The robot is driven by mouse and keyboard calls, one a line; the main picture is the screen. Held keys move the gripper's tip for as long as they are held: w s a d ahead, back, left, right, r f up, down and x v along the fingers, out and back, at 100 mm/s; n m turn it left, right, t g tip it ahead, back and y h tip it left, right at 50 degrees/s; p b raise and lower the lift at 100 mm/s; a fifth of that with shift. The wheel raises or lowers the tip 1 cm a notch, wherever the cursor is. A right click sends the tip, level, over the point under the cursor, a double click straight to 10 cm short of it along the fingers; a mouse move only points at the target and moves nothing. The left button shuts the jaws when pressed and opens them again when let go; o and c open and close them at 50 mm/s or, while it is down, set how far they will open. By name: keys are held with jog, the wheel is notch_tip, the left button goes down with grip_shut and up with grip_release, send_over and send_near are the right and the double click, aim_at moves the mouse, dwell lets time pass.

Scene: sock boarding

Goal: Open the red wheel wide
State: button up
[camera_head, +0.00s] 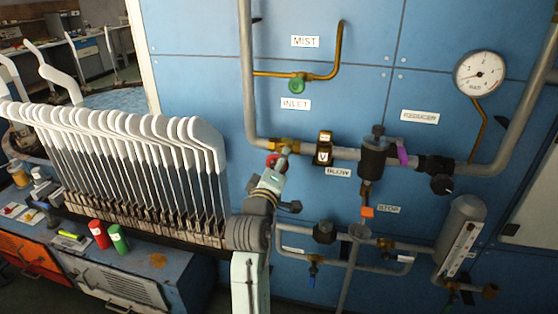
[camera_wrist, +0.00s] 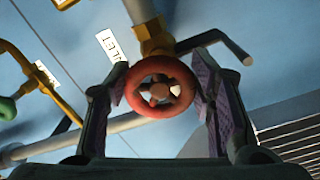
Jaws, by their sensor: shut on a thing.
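The red wheel (camera_wrist: 160,87) sits on a brass valve body (camera_wrist: 154,38) at the middle of the wrist view. My gripper (camera_wrist: 160,95) has one finger on each side of the wheel and is shut on its rim. In the head view the red wheel (camera_head: 272,161) is a small patch on the pipe below the INLET label, mostly hidden by my gripper (camera_head: 281,158). How far the valve is turned cannot be told.
A green wheel (camera_head: 297,85) is on the brass MIST pipe above. A rack of white sock boards (camera_head: 130,150) stands close on the left.

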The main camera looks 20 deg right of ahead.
jog(key=shift+n, duration=1)
jog(key=o, duration=1.2)
jog(key=v, duration=1.2)
